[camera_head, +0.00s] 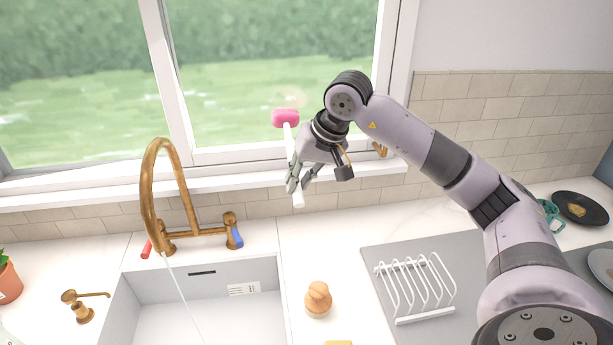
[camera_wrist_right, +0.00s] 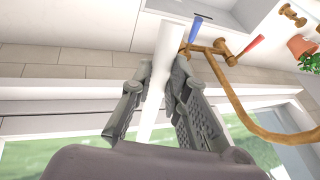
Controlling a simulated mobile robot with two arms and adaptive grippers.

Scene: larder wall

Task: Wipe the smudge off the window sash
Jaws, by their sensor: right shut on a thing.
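My right gripper (camera_head: 301,178) is shut on the white handle of a wand with a pink sponge head (camera_head: 285,117). The handle is upright and the pink head is at its top, in front of the right window sash (camera_head: 389,60). I cannot tell whether the head touches the glass. In the right wrist view the white handle (camera_wrist_right: 168,50) runs between the fingers (camera_wrist_right: 163,78); the pink head is out of view there. My left gripper is not in view.
A brass tap (camera_head: 165,190) with running water stands over the sink (camera_head: 120,310), left of my gripper. A wooden-handled brush (camera_head: 318,298), a white dish rack (camera_head: 415,285) and a dark plate (camera_head: 580,207) are on the counter. The white sill (camera_head: 230,181) runs below the window.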

